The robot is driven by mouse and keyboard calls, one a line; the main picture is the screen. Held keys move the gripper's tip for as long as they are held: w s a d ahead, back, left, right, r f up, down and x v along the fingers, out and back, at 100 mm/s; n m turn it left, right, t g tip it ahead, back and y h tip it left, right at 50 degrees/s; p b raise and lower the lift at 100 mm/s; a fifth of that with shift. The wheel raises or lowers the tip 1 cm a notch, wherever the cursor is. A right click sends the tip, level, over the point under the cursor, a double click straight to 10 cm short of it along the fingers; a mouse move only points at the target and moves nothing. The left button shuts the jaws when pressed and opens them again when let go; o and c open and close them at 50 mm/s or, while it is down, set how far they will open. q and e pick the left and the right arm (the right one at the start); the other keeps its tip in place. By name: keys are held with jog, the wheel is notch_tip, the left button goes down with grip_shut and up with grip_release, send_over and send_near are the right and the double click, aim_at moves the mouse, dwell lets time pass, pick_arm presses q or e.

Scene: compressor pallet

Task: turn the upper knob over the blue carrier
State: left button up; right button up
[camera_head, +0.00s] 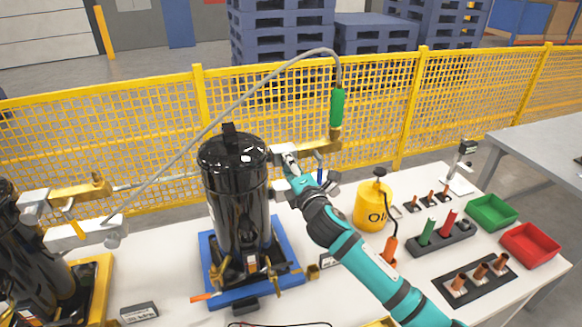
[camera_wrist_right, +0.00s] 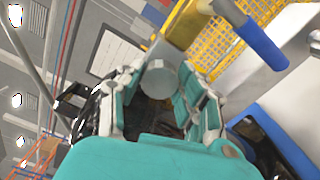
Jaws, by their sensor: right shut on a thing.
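The black compressor (camera_head: 238,200) stands upright on the blue carrier (camera_head: 291,248), in the middle of the head view. My right gripper (camera_head: 283,172) reaches in from the lower right to the upper right side of this compressor, just below a brass bar (camera_head: 318,147). In the right wrist view, a pale grey round knob (camera_wrist_right: 162,79) sits between the teal finger pads. My right gripper (camera_wrist_right: 166,95) is shut on this knob. The knob is hidden behind the gripper in the head view. My left gripper is not in view.
A hose with a green sleeve (camera_head: 337,108) rises from the brass bar. A blue lever handle (camera_wrist_right: 256,41) is close to the gripper. A yellow oil can (camera_head: 370,205) stands right of the compressor, and a second compressor (camera_head: 38,262) at the left. A yellow fence (camera_head: 430,100) runs behind.

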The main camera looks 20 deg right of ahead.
jog(key=shift+a+f+m+p, duration=0.15)
jog(key=shift+m+p, duration=0.65)
jog(key=shift+m, duration=4.55)
jog(key=shift+d+f+m+p, duration=0.15)
jog(key=shift+m+p, duration=0.6)
jog(key=shift+m, duration=4.6)
jog(key=shift+a, duration=0.1)
jog(key=o, duration=1.1)
jog(key=shift+o, duration=0.2)
jog(key=shift+s+r, duration=0.1)
jog(key=shift+r, duration=0.05)
jog(key=s, duration=1.2)
jog(key=shift+d, duration=0.2)
